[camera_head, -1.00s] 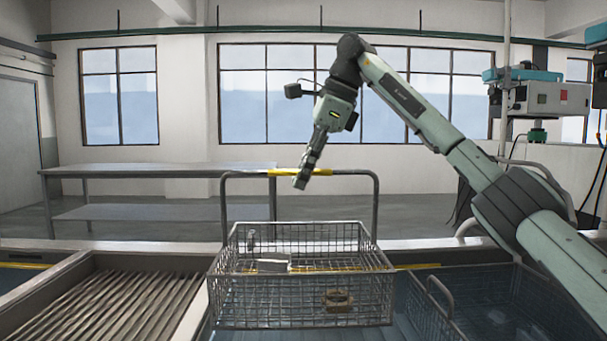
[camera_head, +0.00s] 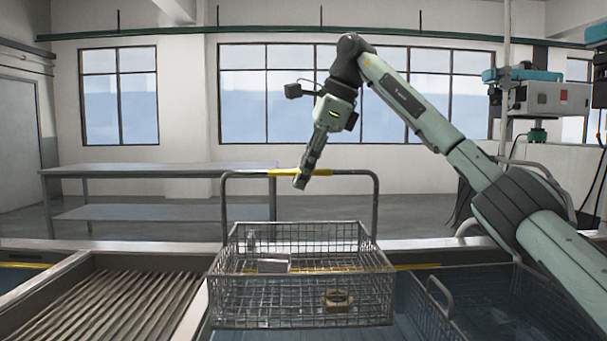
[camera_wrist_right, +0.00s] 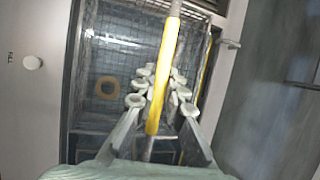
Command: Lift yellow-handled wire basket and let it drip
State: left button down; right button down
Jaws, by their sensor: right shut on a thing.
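The wire basket (camera_head: 300,300) hangs level over the blue tank section in the head view. Its tall grey handle has a yellow grip (camera_head: 285,172) at the top. My right gripper (camera_head: 302,180) is shut on the yellow grip near its middle. In the right wrist view the yellow grip (camera_wrist_right: 163,75) runs between the fingers (camera_wrist_right: 155,95). A brass-coloured ring (camera_head: 338,300) and a pale block (camera_head: 273,264) lie in the basket; the ring also shows in the wrist view (camera_wrist_right: 107,87). No drips can be made out. My left gripper is not in view.
A ribbed draining rack (camera_head: 115,305) is at the left of the basket. Another wire basket (camera_head: 440,298) sits low in the tank at the right. An empty metal table (camera_head: 150,168) stands behind; the space above the rack is clear.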

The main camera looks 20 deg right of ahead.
jog(key=shift+r, duration=0.25)
jog(key=shift+r, duration=3.95)
